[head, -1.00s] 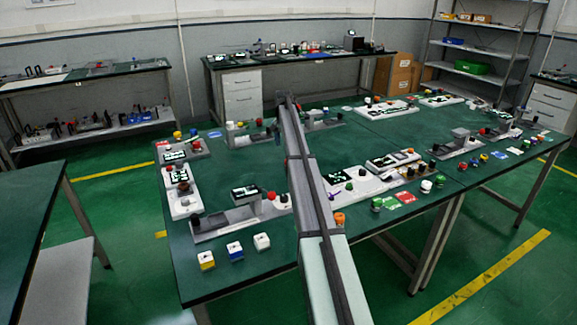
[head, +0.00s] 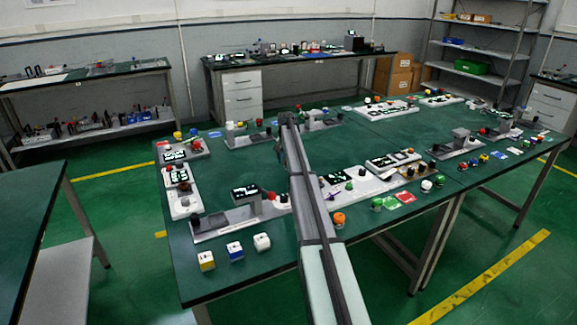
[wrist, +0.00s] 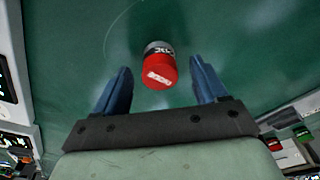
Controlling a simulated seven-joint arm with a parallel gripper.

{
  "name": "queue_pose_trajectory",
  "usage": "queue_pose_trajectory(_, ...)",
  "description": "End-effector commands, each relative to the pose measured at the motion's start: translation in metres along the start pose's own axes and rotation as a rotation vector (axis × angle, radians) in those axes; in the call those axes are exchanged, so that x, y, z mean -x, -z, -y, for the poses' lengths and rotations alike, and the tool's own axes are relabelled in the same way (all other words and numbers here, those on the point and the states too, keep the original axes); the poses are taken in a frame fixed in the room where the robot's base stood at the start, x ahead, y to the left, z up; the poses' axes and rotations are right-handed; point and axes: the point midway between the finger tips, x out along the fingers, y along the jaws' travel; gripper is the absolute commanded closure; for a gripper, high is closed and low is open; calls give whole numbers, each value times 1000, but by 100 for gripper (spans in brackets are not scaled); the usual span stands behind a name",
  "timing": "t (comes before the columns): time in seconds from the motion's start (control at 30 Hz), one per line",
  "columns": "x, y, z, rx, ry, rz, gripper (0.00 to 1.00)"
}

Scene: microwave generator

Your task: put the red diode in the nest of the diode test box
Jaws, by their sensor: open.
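A red-capped cylinder with a grey lower part and white lettering, which looks like the red diode (wrist: 158,70), stands on the green table top in the wrist view. My gripper (wrist: 162,66) is open, with one blue finger to each side of the diode. The fingers look apart from it, and nothing is held. In the head view my arm covers the middle of the table, and I cannot make out the diode there. Several devices with displays stand on the table, such as this grey one (head: 246,193). I cannot tell which is the diode test box.
The green table (head: 222,270) carries devices around its edges. Yellow (head: 206,261), blue (head: 235,250) and white (head: 262,242) blocks sit at the front left. An orange knob-like piece (head: 339,219) is right of my arm. The table around the diode is bare.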

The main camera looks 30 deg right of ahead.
Motion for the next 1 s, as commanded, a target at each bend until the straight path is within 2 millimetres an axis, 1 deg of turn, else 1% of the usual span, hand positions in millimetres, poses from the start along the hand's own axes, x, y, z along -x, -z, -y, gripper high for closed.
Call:
queue_pose_trajectory(0.1, 0, 0, 0, 0, 0, 0, 28)
queue_pose_trajectory(0.8, 1, 0, 0, 0, 0, -1, 95)
queue_pose_trajectory(0.83, 1, 0, 0, 0, 0, -1, 97)
queue_pose_trajectory(1.0, 2, 0, 0, 0, 0, -1, 97)
